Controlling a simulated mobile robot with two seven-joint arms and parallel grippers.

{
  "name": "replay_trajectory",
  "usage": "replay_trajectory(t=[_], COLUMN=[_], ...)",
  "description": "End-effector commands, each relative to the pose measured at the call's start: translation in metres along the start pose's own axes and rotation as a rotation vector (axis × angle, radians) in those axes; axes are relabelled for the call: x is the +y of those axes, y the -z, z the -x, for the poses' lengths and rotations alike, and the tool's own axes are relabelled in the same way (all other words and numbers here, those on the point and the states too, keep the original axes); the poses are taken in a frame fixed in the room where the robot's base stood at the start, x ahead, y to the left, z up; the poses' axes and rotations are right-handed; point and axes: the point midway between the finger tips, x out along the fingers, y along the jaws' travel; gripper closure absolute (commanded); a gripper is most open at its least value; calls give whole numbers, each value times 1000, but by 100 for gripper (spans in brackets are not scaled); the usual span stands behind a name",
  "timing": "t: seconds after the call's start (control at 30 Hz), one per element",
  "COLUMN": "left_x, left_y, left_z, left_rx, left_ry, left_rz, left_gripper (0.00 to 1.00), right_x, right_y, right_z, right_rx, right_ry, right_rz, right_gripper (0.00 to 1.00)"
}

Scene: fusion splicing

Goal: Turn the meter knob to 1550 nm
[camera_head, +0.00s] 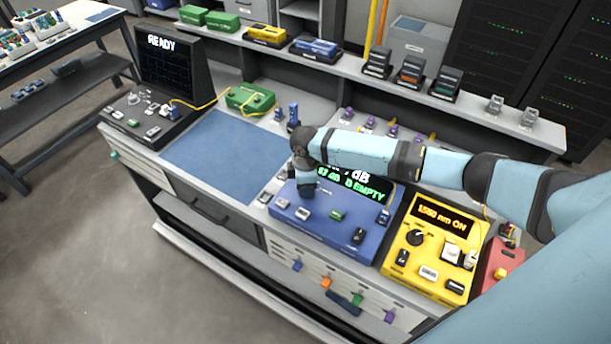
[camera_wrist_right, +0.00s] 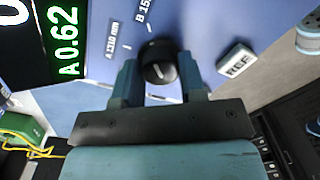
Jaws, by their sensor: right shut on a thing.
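The blue meter (camera_head: 318,232) stands on the bench, with green text on its dark screen (camera_head: 362,187); one line ends in "B EMPTY". Its black round knob (camera_wrist_right: 158,62) has a white pointer line and shows in the right wrist view. A label reading "A 1310 nm" and a partly cut-off label starting "B 15" are printed beside it. My right gripper (camera_wrist_right: 159,78) is shut on the knob, one finger on each side. In the head view the right gripper (camera_head: 307,190) comes down onto the meter and hides the knob. My left gripper is out of view.
A yellow device (camera_head: 425,262) reading "1550 nm ON" stands right of the meter, with a red device (camera_head: 497,262) beyond it. A blue mat (camera_head: 225,155) lies left. A green case (camera_head: 250,98) and a black READY machine (camera_head: 172,75) stand farther back. A REF button (camera_wrist_right: 236,60) is near the knob.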

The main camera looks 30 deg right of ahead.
Motion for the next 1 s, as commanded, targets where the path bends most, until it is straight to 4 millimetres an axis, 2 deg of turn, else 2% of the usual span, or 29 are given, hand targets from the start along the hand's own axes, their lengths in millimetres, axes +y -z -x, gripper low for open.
replay_trajectory(t=[0.03, 0.2, 0.73, 0.77, 0.87, 1.0], left_x=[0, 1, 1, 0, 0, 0], left_y=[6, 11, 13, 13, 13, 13], left_z=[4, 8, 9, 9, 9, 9], left_rx=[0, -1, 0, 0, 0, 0], left_ry=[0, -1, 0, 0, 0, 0], left_rz=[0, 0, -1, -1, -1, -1], left_gripper=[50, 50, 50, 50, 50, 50], right_x=[-1, -1, 0, 0, 0, 0], right_y=[0, 0, 0, 0, 0, 0], right_z=[3, 2, 0, 0, 0, 0], right_rx=[0, 2, 3, 3, 3, 3], right_ry=[2, 2, 0, 0, 0, 0], right_rz=[-21, -71, -96, -96, -95, -95], right_gripper=[86, 86, 86, 60, 37, 37])
